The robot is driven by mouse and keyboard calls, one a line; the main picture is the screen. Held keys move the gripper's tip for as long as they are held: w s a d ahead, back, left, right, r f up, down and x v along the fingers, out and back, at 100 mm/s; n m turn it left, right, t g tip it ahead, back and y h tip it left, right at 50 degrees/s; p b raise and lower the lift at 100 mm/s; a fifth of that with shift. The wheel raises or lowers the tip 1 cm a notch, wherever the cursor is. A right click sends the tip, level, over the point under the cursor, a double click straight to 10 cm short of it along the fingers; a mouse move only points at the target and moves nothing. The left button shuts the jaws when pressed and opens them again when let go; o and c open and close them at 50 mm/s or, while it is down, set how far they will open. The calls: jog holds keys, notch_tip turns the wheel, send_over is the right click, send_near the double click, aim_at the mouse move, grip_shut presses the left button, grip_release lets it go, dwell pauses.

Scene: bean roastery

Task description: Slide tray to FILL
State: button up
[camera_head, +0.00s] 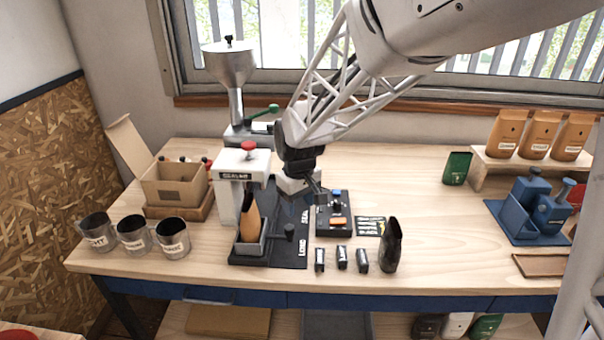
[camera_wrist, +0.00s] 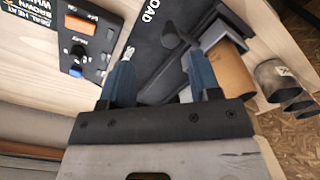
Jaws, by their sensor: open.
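A grey tray (camera_head: 248,248) sits on a black slide board (camera_head: 300,250) marked LOAD near its front. An orange-brown bag (camera_head: 250,222) stands upright in the tray, also visible in the wrist view (camera_wrist: 232,70). A dark knobbed handle (camera_head: 290,232) is at the tray's right side. A white sealing machine (camera_head: 240,170) with a red knob stands directly behind the tray. My gripper (camera_head: 308,197) is open and empty, above the board, behind and right of the handle. Its blue fingers (camera_wrist: 160,75) straddle part of the board in the wrist view. I cannot read a FILL mark.
A metal hopper (camera_head: 232,70) with a green lever stands behind the sealer. A control panel (camera_head: 335,215) lies right of the board. Several small dark blocks (camera_head: 341,257) and a dark bag (camera_head: 391,245) stand in front. Metal cups (camera_head: 172,238) are at left.

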aim_at(289, 227)
jog(key=shift+w+a+f+n, duration=0.1)
jog(key=shift+w+a+f, duration=0.2)
jog(key=shift+a, duration=0.2)
jog(key=shift+w+a+f+n, duration=0.1)
jog(key=shift+w+a+f, duration=0.1)
jog(key=shift+a+f, duration=0.2)
jog(key=shift+w+a+f+n, duration=0.1)
jog(key=shift+w+a+f, duration=0.2)
jog(key=shift+a, duration=0.25)
jog(key=shift+f, duration=3.9)
grip_shut()
